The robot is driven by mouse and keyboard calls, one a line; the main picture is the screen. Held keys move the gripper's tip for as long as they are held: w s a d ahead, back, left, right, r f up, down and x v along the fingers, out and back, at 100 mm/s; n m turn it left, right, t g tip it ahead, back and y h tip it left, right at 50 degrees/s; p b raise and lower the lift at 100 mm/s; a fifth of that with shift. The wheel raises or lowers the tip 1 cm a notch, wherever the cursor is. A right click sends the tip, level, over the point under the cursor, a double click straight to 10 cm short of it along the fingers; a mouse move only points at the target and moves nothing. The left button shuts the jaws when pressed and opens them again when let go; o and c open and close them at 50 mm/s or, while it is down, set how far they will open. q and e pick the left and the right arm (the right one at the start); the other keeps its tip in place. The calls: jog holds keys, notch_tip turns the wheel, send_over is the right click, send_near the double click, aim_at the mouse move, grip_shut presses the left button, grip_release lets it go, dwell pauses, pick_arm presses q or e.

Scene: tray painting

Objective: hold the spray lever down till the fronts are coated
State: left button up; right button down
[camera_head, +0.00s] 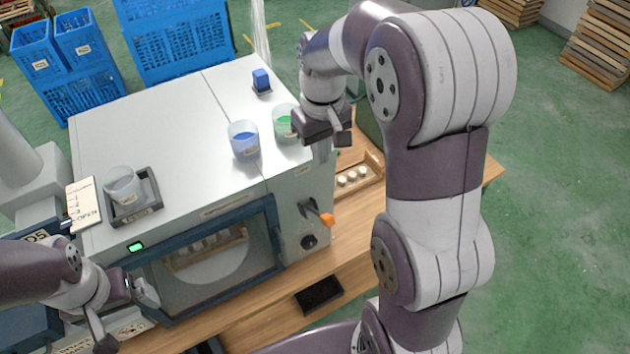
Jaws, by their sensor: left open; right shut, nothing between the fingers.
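The spray lever (324,218), with an orange tip, sticks out from the right part of the booth's front. Behind the booth's dark-framed window (215,285), a tray holds several pale pieces (205,248); I cannot tell how coated their fronts are. My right gripper (335,138) is shut and empty, above and behind the lever at the booth's right edge, apart from the lever. My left gripper (126,316) is open and empty, in front of the window's lower left corner.
On the booth top (185,150) stand a blue cup (244,140), a green cup (284,123), a clear cup (122,185) on a scale (134,207) and a blue block (261,80). A green light (135,247) is lit. A tray of white pieces (355,183) lies right.

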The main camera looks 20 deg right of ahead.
jog(key=s+a, duration=0.2)
jog(key=b, duration=0.7)
send_over(323, 215)
notch_tip(323, 215, down, 12)
jog(key=shift+w+r, duration=0.1)
jog(key=shift+w, duration=0.05)
jog(key=shift+s+d+f, duration=0.15)
jog(key=shift+s+f, duration=0.05)
jog(key=shift+f, duration=0.25)
pick_arm(q)
notch_tip(323, 215, down, 7)
jog(key=shift+s+a+r, duration=0.15)
jog(key=shift+s+a, duration=0.3)
pick_arm(e)
jog(key=shift+s, duration=0.1)
